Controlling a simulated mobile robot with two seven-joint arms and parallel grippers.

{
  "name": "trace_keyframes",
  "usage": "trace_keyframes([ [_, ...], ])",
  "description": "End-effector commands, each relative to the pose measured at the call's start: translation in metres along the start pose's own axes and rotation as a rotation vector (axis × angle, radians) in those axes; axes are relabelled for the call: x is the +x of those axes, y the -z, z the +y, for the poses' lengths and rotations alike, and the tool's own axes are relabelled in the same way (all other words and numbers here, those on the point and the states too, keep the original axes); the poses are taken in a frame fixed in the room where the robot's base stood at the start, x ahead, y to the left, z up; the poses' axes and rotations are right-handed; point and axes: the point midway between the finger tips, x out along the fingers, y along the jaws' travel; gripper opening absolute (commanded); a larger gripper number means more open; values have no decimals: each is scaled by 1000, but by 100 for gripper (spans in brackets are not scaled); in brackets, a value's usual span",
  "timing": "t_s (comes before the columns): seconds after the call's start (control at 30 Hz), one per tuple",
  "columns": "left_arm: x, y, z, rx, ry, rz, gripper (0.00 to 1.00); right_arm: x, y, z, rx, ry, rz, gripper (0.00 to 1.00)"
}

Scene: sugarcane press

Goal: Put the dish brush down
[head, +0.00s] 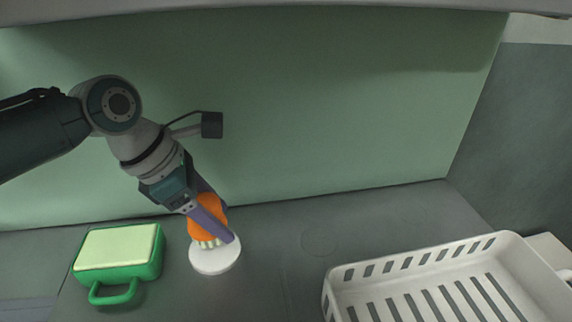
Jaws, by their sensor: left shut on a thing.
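The dish brush (207,220) has an orange body with pale bristles at its lower end. My left gripper (224,232) is shut on it, with its purple fingers along the orange body. The bristles point down over a round white dish (215,262) on the counter. They overlap the dish in the picture; I cannot tell whether they touch it. My right gripper is not in view.
A green box with a pale top and a handle (130,256) lies left of the dish. A white slotted rack (345,279) stands at the right. The grey counter (285,262) is bare between dish and rack. A green wall (330,120) rises behind.

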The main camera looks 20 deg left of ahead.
Motion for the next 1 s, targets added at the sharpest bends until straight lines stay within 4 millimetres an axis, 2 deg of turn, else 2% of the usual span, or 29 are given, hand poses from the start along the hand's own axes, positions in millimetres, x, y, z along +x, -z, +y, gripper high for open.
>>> trace_keyframes([
  [0.27, 36, 16, 1, -1, -3, 0, 12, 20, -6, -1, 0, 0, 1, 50],
  [0.63, 38, 17, 2, 0, -2, 0, 12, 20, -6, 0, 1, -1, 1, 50],
  [0.67, 39, 17, 2, 0, -2, 1, 65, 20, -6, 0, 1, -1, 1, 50],
  [0.9, 38, 17, 2, 0, -2, 1, 92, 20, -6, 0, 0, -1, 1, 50],
  [1.0, 38, 17, 2, 0, -2, 1, 95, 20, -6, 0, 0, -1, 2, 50],
])
